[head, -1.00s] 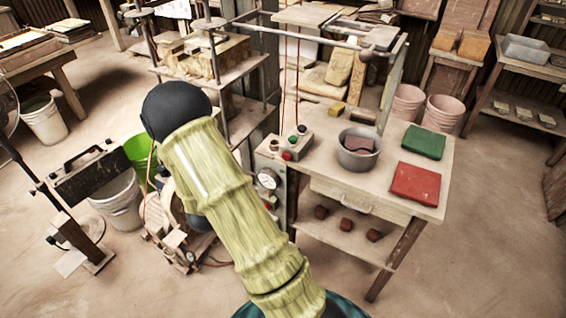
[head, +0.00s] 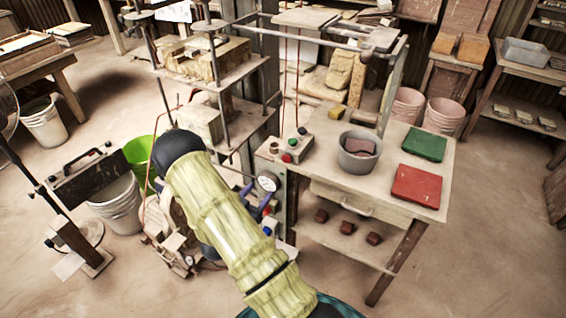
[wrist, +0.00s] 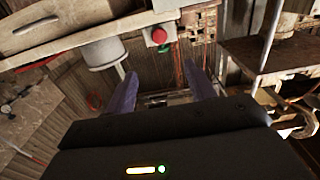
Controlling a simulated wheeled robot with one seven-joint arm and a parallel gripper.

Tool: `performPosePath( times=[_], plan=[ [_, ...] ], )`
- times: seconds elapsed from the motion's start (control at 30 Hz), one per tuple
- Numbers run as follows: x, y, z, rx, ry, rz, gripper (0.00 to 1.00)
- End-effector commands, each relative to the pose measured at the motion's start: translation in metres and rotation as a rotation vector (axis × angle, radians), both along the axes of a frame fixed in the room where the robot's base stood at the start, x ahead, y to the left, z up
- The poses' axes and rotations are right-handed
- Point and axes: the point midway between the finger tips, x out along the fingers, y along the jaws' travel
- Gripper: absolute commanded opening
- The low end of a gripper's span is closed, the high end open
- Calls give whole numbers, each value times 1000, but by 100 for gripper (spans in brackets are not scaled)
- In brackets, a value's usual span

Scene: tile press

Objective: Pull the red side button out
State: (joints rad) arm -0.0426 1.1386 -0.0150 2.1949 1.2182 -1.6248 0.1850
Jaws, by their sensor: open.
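A red round button (wrist: 159,36) on a pale panel shows in the wrist view, near the top and ahead of my fingertips. A small red spot (head: 267,211) below the gauge in the head view may be the same button; it is too small to be sure. My gripper (wrist: 160,82) has its two purple-blue fingers spread apart with nothing between them. The gripper appears apart from the button.
The control box (head: 288,150) carries a red top button (head: 287,158) and others. The bench (head: 385,185) holds a grey pot (head: 359,158), a green block (head: 424,143) and a red block (head: 415,185). A press rack (head: 215,80) stands behind my arm.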

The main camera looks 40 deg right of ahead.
Motion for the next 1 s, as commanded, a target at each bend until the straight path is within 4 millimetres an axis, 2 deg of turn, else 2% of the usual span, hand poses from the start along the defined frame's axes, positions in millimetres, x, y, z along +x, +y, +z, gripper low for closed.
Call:
performPosePath(
  times=[0.8, 1.0],
  plan=[
    [53, -131, 2, -1, -1, -2, 55],
    [60, -148, 1, 0, 0, -1, 55]
  ],
)
